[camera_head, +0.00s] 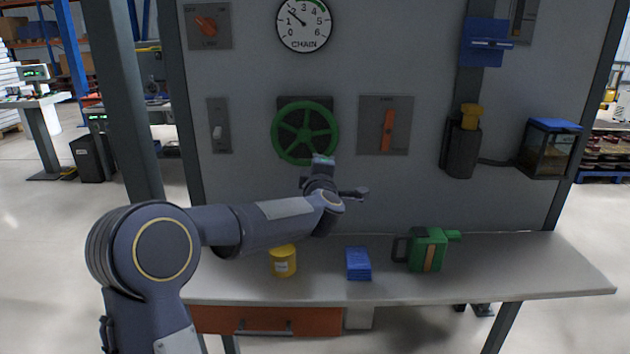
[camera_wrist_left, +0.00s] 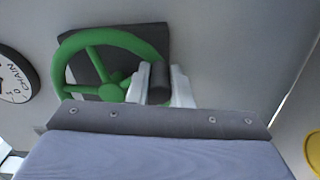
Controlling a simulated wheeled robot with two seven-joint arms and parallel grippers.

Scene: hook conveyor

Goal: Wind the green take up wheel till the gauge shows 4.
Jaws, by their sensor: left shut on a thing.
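The green take-up wheel (camera_head: 278,148) is mounted upright on the grey panel; it also shows in the left wrist view (camera_wrist_left: 112,37). My left gripper (camera_head: 322,162) is at the wheel's lower right rim. In the left wrist view its pale fingers are shut on the wheel's dark handle knob (camera_wrist_left: 160,80). The chain gauge (camera_head: 304,25) above the wheel has a 0 to 6 scale with a green band near the top right. Its needle points up and left, at about 2. My right gripper is not in view.
Beside the wheel are a switch plate (camera_head: 219,126) and an orange lever (camera_head: 387,130). An orange knob (camera_head: 206,24) sits higher up. The bench holds a yellow tin (camera_head: 283,262), a blue box (camera_head: 358,264) and a green can (camera_head: 428,249). The bench's right end is clear.

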